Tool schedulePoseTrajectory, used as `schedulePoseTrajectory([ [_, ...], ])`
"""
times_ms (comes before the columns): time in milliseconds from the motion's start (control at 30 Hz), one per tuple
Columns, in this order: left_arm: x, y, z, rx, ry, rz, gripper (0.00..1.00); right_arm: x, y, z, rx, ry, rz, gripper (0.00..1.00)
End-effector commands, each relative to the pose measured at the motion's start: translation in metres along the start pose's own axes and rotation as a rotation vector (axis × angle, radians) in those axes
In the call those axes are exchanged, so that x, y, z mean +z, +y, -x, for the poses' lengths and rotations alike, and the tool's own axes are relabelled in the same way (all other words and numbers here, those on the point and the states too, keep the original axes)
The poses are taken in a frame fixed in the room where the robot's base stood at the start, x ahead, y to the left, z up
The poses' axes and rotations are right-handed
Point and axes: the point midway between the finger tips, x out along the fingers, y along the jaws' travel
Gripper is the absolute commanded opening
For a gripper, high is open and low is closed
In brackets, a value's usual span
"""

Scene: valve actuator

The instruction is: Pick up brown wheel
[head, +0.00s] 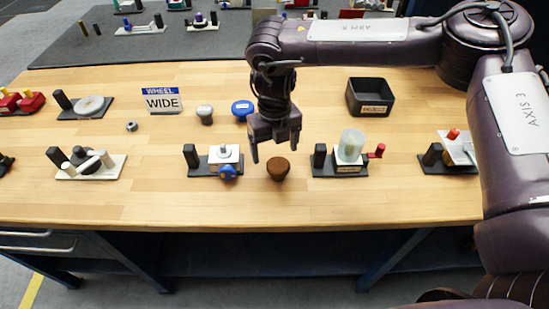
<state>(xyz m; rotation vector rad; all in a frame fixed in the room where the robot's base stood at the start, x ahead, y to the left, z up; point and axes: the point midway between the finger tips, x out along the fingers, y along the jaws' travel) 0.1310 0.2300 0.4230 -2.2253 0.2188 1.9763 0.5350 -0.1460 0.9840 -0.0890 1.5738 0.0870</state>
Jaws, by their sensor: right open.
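The brown wheel (278,169) sits on the wooden table (330,205) near the middle of its front part. It looks like a small round knob, dark on its top. My right gripper (275,154) points down just above and slightly behind the brown wheel. Its fingers are apart, and nothing is held between them. I cannot tell how large the gap to the wheel is. My left gripper does not show.
Left of the wheel stands a valve unit (226,156) with a blue knob; right of it stands a unit with a clear cover (350,147) and red handle.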

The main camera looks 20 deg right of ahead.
Motion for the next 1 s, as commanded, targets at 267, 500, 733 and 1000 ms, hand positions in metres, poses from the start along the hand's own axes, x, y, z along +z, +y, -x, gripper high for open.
schedulePoseTrajectory([
  [267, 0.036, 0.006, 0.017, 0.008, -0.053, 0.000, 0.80, -0.004, -0.004, -0.031, -0.001, 0.003, 0.000, 0.80],
  [500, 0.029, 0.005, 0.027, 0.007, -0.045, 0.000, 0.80, -0.005, -0.006, -0.064, 0.000, 0.001, 0.000, 0.80],
  [733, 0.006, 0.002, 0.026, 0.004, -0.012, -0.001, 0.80, -0.005, -0.006, -0.069, 0.000, 0.000, 0.000, 0.80],
  [1000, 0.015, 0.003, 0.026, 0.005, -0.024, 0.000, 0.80, -0.005, -0.006, -0.069, 0.001, 0.000, 0.000, 0.51],
])
